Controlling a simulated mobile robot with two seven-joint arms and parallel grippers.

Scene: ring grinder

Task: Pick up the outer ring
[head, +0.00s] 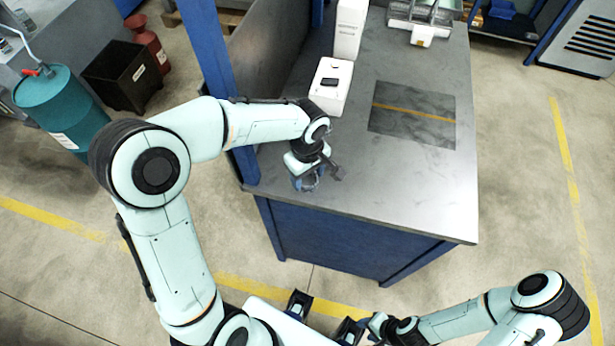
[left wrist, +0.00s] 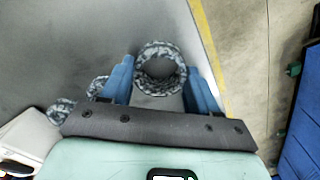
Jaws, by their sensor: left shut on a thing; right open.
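My left gripper (head: 308,184) is over the near left corner of the grey worktop. In the left wrist view my left gripper (left wrist: 163,80) has its two blue fingers shut on a grey speckled ring (left wrist: 160,89), one finger on each side of it. The ring's open middle faces the camera. In the head view the gripper mostly hides it. My right gripper (head: 378,326) is low at the bottom of the head view, away from the worktop, open; its fingertips are hard to make out.
Other speckled rings (left wrist: 60,111) are left of the held one, partly hidden by the gripper. The worktop (head: 420,195) bears a white box (head: 331,85) with a dark item on top and a dark mat (head: 413,130) with a yellow stripe. A blue post (head: 222,75) stands at its left edge.

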